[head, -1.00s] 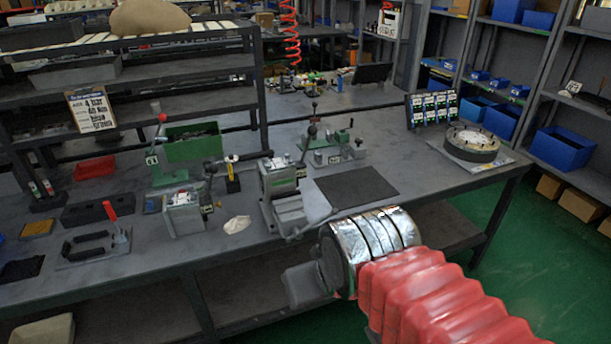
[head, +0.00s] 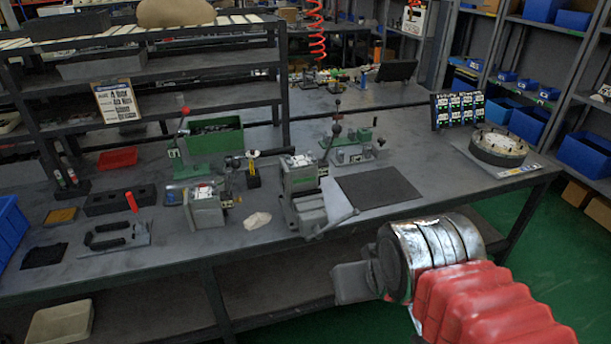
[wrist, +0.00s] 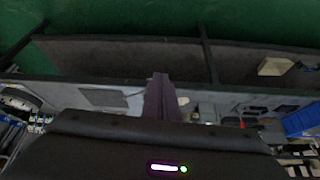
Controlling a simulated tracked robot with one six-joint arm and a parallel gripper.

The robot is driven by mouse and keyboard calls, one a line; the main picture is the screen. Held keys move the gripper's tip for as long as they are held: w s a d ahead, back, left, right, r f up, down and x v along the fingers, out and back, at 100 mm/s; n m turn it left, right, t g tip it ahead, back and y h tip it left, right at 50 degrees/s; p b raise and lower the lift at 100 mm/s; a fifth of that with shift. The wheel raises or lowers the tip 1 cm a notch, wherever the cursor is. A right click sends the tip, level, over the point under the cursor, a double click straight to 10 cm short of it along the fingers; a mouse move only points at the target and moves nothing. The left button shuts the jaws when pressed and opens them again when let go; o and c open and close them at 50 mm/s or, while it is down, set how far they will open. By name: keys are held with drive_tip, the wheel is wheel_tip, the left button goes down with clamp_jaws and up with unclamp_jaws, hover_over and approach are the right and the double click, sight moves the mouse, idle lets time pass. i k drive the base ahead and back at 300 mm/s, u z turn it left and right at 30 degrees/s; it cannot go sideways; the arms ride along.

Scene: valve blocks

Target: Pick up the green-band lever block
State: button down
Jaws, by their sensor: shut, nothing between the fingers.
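A grey block with a green stripe (head: 299,177) stands upright in a grey vise (head: 318,213) near the middle of the bench; it may be the green-band lever block, but the band is too small to tell. A dark ball-ended lever stands beside it. Another grey lever block (head: 207,208) sits to its left, near the front edge. My gripper (wrist: 159,97) shows in the wrist view, fingers together and empty, over the bench's front side. In the head view, its grey end (head: 352,283) is in front of the bench, apart from both blocks; the fingertips are not clear.
A dark mat (head: 380,187) lies right of the vise. A green bin (head: 211,142) and a green-based lever fixture (head: 350,148) stand behind. A round flanged part (head: 498,147) is at the right end. A black handle (head: 118,236) and a pale lump (head: 257,220) lie in front.

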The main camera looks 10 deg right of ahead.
sight(307, 176)
drive_tip(key=z, duration=0.05)
drive_tip(key=k, duration=0.6)
drive_tip(key=u, duration=0.3)
drive_tip(key=i, duration=0.55)
drive_tip(key=u, duration=0.7)
drive_tip(key=i, duration=0.45)
drive_tip(key=u, duration=0.25)
